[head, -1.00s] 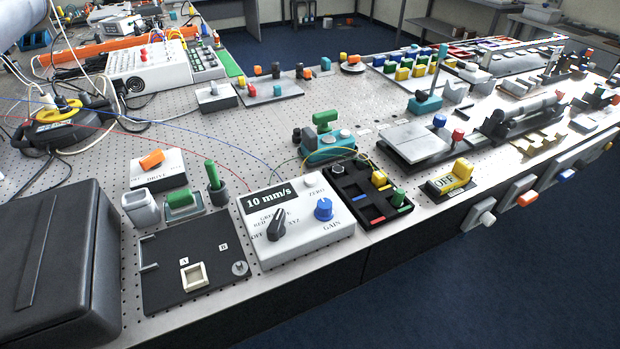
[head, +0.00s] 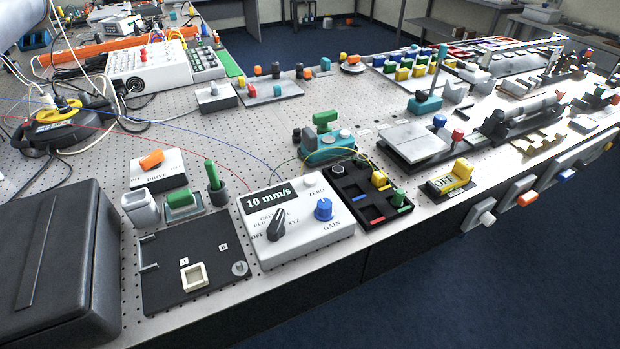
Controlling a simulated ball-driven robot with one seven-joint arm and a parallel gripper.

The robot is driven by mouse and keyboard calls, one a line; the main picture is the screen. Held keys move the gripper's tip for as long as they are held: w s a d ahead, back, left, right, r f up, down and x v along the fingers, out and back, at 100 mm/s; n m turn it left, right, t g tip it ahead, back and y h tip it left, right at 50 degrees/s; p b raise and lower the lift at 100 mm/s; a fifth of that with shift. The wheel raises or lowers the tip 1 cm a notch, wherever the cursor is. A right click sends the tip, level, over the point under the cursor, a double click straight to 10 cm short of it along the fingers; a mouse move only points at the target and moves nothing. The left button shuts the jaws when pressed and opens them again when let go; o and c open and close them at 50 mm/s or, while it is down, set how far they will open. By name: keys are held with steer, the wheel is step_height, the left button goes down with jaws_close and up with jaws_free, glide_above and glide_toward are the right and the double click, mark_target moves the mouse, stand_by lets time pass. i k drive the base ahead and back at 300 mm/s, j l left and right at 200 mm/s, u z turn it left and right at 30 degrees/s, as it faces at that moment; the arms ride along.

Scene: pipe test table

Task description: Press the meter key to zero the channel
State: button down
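The meter (head: 330,238) is a white box near the front edge of the table. Its dark display (head: 268,195) reads "10 mm/s". A small pale key (head: 309,179) sits on its top at the back right, by the label "ZERO". I cannot tell whether the key is up or pressed. A black selector knob (head: 276,226) is at the front left of the meter and a blue knob (head: 323,209) marked "GAIN" is at the right. My gripper is not in view.
A black plate (head: 200,245) marked A and B lies left of the meter. A black compartment tray (head: 345,193) stands close on its right. Behind are a green-topped plug (head: 214,175) and a DRIVE switch box (head: 157,170). A large dark case (head: 60,265) fills the front left.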

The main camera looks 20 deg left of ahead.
mark_target(309, 181)
steer(key=i+l, duration=0.15)
steer(key=i, duration=0.15)
steer(key=i+l, duration=0.15)
steer(key=i+u, duration=0.15)
steer(key=u, duration=1.95)
